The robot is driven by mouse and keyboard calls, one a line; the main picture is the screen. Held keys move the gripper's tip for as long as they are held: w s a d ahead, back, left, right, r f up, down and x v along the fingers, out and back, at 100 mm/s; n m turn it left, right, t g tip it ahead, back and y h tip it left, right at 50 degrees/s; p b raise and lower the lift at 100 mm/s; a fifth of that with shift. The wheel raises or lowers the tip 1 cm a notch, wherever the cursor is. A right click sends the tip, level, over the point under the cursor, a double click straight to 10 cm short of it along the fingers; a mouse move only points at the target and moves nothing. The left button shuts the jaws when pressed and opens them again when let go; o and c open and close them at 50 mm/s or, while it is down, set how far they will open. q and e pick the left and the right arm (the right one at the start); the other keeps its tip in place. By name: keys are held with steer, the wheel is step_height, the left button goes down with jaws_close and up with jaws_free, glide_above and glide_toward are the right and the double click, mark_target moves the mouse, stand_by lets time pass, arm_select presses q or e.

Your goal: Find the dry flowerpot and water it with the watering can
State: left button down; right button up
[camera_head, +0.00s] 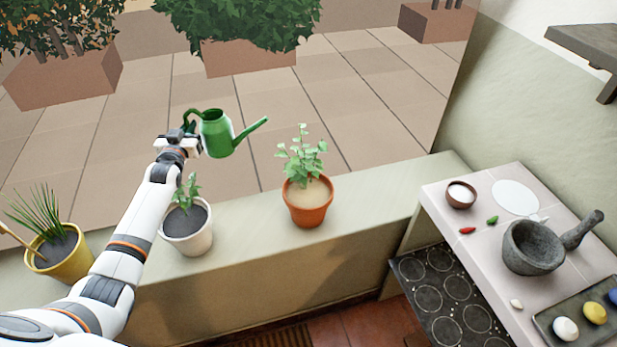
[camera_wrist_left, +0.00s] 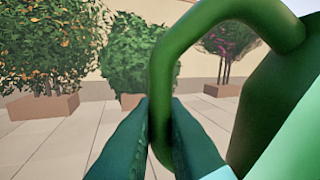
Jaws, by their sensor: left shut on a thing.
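My left gripper (camera_head: 186,137) is shut on the handle of the green watering can (camera_head: 216,134). The can is held up above the ledge, roughly upright, its spout pointing right toward the orange pot. In the left wrist view the fingers (camera_wrist_left: 160,125) close around the green handle (camera_wrist_left: 178,60). The orange flowerpot (camera_head: 307,211) holds a leafy plant in pale, sandy soil. The white flowerpot (camera_head: 188,240) has dark soil and a small plant, partly behind my left arm. The yellow flowerpot (camera_head: 66,262) has dark soil and spiky leaves. My right gripper is not in view.
The pots stand on a pale ledge (camera_head: 375,200). To the right, a tiled counter (camera_head: 480,225) carries a stone mortar (camera_head: 532,247), a small bowl (camera_head: 460,194) and a dark tray (camera_head: 560,335). A dark shelf (camera_head: 590,45) juts out at upper right. The ledge right of the orange pot is clear.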

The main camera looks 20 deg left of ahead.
arm_select(q)
steer(key=shift+w+a+r, duration=0.2)
steer(key=shift+w+a, duration=0.05)
steer(key=shift+w, duration=0.25)
steer(key=shift+s+d+r, duration=0.1)
steer(key=shift+s+r, duration=0.05)
steer(key=shift+s, duration=0.15)
steer(key=shift+w+d+m, duration=0.15)
steer(key=shift+d+m, duration=0.05)
steer(key=shift+m, duration=0.1)
steer(key=shift+d+m+b, duration=0.35)
steer(key=shift+m+b, duration=0.05)
steer(key=shift+m, duration=0.3)
steer(key=shift+d+f+t, duration=0.15)
steer(key=shift+f+t, duration=0.1)
steer(key=shift+t, duration=0.05)
steer(key=shift+m, duration=0.3)
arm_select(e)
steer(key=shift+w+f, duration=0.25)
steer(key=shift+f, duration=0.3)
arm_select(q)
steer(key=shift+d+f+b, duration=0.15)
steer(key=shift+b, duration=0.25)
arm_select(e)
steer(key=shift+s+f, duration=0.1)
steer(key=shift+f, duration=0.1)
